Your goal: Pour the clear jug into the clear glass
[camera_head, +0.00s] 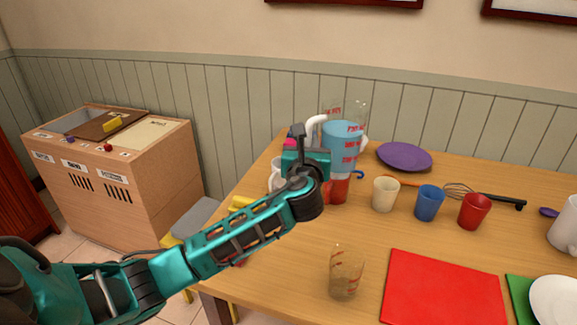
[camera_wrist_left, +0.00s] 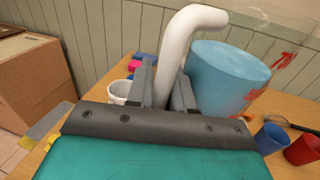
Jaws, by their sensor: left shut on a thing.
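The clear jug (camera_head: 342,150) has red markings and blue liquid in it, and looks roughly upright. It also shows in the left wrist view (camera_wrist_left: 225,80). My left gripper (camera_head: 308,152) is shut on the jug's white handle (camera_wrist_left: 187,28), at the jug's left side. The jug appears held above the back of the table, though its base is partly hidden. The clear glass (camera_head: 346,272) has reddish markings and stands upright near the table's front edge, apart from the jug and nearer to me. My right gripper is not in view.
Red (camera_head: 474,211), blue (camera_head: 428,203) and cream (camera_head: 385,194) cups stand right of the jug. A purple plate (camera_head: 404,156) lies behind them. A red mat (camera_head: 443,289) lies right of the glass. A white mug (camera_wrist_left: 119,92) stands left of the handle.

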